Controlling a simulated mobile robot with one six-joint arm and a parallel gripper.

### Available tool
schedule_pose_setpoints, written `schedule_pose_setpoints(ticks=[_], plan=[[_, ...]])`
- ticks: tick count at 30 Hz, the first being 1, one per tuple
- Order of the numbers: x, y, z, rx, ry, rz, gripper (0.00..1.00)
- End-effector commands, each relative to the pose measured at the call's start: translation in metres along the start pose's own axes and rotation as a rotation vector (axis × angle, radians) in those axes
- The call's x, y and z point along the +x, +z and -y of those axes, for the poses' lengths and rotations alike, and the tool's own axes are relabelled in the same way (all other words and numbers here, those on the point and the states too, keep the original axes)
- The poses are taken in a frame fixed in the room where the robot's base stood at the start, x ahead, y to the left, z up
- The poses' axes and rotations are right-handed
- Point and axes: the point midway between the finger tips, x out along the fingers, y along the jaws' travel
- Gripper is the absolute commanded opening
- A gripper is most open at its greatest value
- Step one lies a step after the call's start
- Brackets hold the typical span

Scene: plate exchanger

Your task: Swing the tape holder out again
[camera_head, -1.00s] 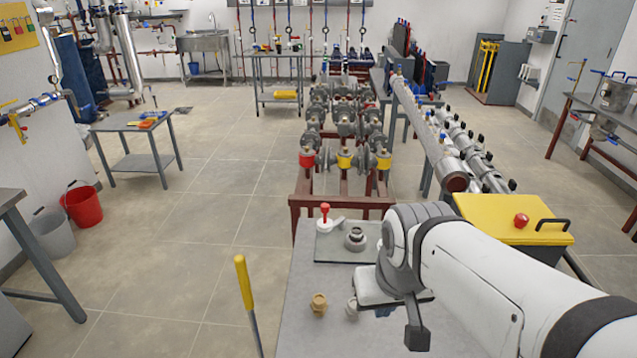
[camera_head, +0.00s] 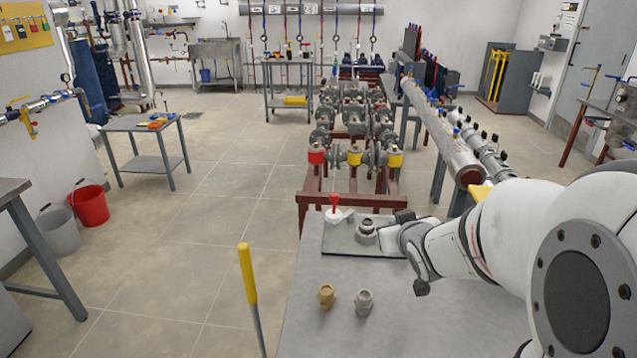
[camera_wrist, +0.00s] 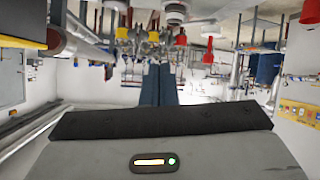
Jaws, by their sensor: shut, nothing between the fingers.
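No part is plainly recognisable as the tape holder. A small red-topped post with a white piece at its foot (camera_head: 335,211) stands on a grey plate (camera_head: 350,246) at the bench's back edge; I cannot tell whether this is the holder. A grey round fitting (camera_head: 365,232) stands just right of it. My gripper (camera_head: 388,238) is low beside the fitting's right side, apparently shut and empty; its fingertips are not clear and contact cannot be told. In the wrist view, where the room appears upside down, my gripper (camera_wrist: 160,122) shows as a dark bar.
A brass fitting (camera_head: 326,296) and a grey fitting (camera_head: 364,302) stand on the bench (camera_head: 310,338) nearer me. A yellow-handled rod (camera_head: 247,272) rises left of the bench. Pipework with red and yellow caps (camera_head: 354,158) stands behind.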

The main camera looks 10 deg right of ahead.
Motion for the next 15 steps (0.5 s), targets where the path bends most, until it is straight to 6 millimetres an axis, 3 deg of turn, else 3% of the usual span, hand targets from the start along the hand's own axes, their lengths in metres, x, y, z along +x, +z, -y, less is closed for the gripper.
schedule_pose_setpoints(ticks=[1, 6, 15], plan=[[0.018, 0.011, 0.002, -0.004, -0.033, -0.058, 0.00], [0.044, 0.015, 0.016, 0.003, -0.192, -0.281, 0.00], [0.045, 0.022, 0.034, 0.059, -0.400, -0.496, 0.00]])
